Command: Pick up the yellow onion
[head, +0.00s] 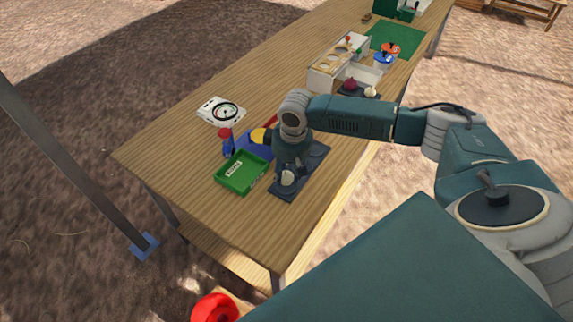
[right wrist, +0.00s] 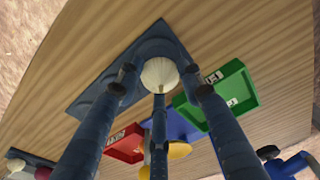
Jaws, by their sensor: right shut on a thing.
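A pale yellowish onion (right wrist: 159,73) shows between the fingers of my right gripper (right wrist: 160,92) in the right wrist view. In the head view the onion (head: 288,178) is at the fingertips of my right gripper (head: 287,176), which points down over a dark tray (head: 284,191). The gripper is shut on the onion. The onion is at the tray's front end; I cannot tell whether it still touches the tray. My left gripper is not in view.
A green box (head: 232,187) is just left of the tray, with a blue device (head: 228,146) behind it. A white dial plate (head: 221,111) lies further back. A red onion (head: 350,84) and a white onion (head: 370,92) are further along the table. The near left table top is clear.

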